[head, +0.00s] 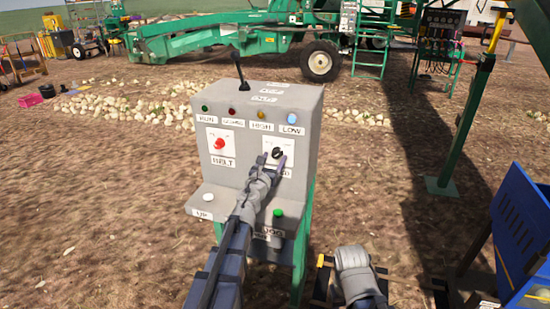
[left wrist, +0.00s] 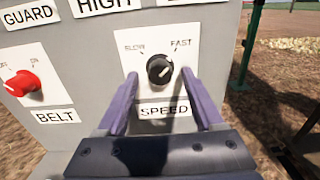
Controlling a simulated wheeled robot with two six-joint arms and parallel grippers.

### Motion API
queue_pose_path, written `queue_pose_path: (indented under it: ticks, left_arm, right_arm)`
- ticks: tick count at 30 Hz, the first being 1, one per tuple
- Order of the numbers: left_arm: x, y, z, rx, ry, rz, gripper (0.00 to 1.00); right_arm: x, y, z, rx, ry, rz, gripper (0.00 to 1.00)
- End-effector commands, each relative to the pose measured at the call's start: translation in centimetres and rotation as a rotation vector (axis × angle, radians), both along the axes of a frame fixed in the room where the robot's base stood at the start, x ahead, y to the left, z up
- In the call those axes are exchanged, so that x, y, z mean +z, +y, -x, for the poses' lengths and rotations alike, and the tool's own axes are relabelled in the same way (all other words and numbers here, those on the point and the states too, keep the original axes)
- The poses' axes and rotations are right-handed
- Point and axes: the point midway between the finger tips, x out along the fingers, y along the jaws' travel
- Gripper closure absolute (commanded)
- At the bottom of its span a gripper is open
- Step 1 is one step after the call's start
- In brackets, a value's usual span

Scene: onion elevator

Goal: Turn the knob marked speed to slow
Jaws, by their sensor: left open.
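The black speed knob (head: 277,153) is on a white plate at the right of the grey control box's front. In the left wrist view the knob (left wrist: 160,70) sits between the words SLOW, at its upper left, and FAST, at its upper right, above a SPEED label (left wrist: 164,111). Its pale mark appears to slant up right toward FAST. My left gripper (head: 275,158) is open, its purple fingers on either side of the knob. In the left wrist view the gripper (left wrist: 160,77) shows gaps between fingers and knob.
A red belt knob (head: 219,144) is left of the speed knob. Indicator lamps line the box top, with a black lever (head: 238,70) above. A white button (head: 208,197) and green button (head: 278,212) are on the lower ledge. A blue bin (head: 520,225) stands at right.

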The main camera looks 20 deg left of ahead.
Motion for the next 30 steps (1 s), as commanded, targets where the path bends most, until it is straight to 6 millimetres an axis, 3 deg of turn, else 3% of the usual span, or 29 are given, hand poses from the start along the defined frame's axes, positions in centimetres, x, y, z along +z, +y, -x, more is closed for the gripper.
queue_pose_path:
  ticks: [3,12,30]
  left_arm:
    - [0.00,-0.04,-1.55,0.000,0.000,0.000,0.31]
    - [0.00,-0.09,-1.67,0.000,0.000,0.001,0.32]
    - [0.00,-0.08,-1.66,0.000,0.000,0.001,1.00]
  right_arm:
    - [0.00,0.00,0.00,0.000,0.000,0.000,0.50]
    - [0.00,0.00,0.00,0.000,0.000,0.000,0.50]
    - [0.00,0.00,0.00,0.000,0.000,0.000,0.50]
